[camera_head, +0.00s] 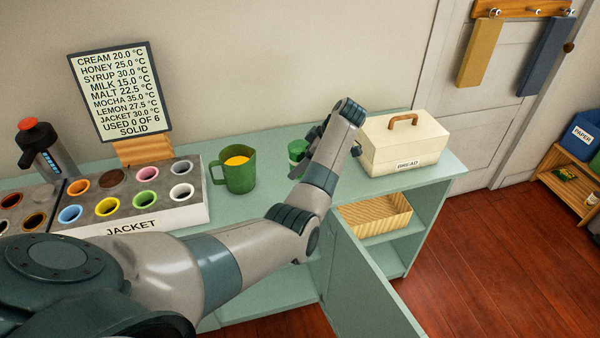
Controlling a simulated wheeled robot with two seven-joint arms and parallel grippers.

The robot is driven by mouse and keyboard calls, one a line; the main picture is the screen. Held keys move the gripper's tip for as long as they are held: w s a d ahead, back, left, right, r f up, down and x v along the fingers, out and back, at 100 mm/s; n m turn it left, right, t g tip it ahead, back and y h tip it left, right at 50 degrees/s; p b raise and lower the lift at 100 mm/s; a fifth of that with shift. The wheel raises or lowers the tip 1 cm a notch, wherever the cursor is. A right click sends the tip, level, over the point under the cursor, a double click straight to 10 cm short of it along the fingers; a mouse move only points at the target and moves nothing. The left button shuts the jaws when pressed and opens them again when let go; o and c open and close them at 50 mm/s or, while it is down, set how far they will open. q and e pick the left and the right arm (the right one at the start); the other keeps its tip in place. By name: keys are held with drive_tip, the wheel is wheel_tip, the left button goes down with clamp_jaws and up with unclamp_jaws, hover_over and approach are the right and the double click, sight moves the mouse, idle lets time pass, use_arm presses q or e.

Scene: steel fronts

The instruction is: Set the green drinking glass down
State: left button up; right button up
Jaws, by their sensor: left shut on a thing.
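The green drinking glass (296,150) is small, with a pale top. It is upright at the counter, right of the green mug. My left gripper (302,154) is shut on it, and my wrist hides its right side. I cannot tell whether its base touches the counter (262,205). My right gripper is not in view.
A green mug (240,175) with orange contents stands left of the glass. A cream bread box (400,150) stands to the right. A jacket block (150,212) with coloured wells and a sign (120,92) are at left. A cabinet door (365,290) hangs open below.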

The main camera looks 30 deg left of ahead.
use_arm(q)
wheel_tip(320, 180, down, 3)
drive_tip(key=shift+f+p, duration=0.2)
drive_tip(key=shift+p, duration=0.45)
drive_tip(key=shift+f, duration=0.15)
drive_tip(key=shift+f, duration=0.15)
drive_tip(key=o, duration=1.2)
